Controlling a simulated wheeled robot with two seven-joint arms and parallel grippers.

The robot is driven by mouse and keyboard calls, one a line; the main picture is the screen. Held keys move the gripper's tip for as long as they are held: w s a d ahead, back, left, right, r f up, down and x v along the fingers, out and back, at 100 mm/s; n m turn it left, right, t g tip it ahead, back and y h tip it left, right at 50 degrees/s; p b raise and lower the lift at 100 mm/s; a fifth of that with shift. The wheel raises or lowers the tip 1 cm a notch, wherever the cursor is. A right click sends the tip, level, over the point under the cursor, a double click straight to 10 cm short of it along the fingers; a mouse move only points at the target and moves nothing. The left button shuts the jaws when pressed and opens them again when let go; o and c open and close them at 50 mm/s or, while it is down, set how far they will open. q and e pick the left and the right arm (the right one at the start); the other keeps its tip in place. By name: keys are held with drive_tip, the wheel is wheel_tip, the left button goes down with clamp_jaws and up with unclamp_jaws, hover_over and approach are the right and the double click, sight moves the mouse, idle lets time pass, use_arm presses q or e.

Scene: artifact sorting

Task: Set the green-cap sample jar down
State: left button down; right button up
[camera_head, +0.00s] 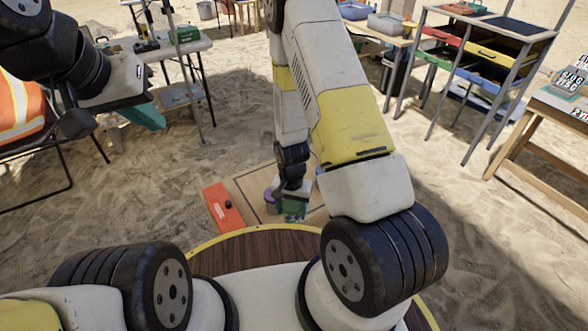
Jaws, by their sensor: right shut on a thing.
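The green-cap sample jar (294,211) is at the lower middle, just beyond the rim of my round base. My right gripper (293,186) points down and is shut on it from above; the fingers hide part of the jar. I cannot tell whether the jar's bottom touches the tan surface (247,186) under it. A purple-topped jar (271,200) stands close beside it on the left.
An orange-red case (224,207) lies left of the jars. A rack with coloured drawers (470,60) stands at the upper right, near a wooden table (545,105) with a sign. A white-topped table (185,46) is at the upper left. Open sand lies between.

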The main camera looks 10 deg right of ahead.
drive_tip(key=w+d, duration=0.2)
drive_tip(key=w, duration=0.2)
drive_tip(key=w+d+f, duration=0.1)
drive_tip(key=w, duration=0.3)
drive_tip(key=w+d, duration=0.2)
drive_tip(key=w, duration=0.2)
drive_tip(key=shift+w+d+f, duration=0.15)
drive_tip(key=shift+w+d, duration=0.2)
drive_tip(key=shift+w, duration=0.05)
drive_tip(key=shift+f, duration=1.7)
drive_tip(key=o, duration=1.6)
drive_tip(key=shift+f, duration=0.1)
drive_tip(key=shift+o, duration=0.2)
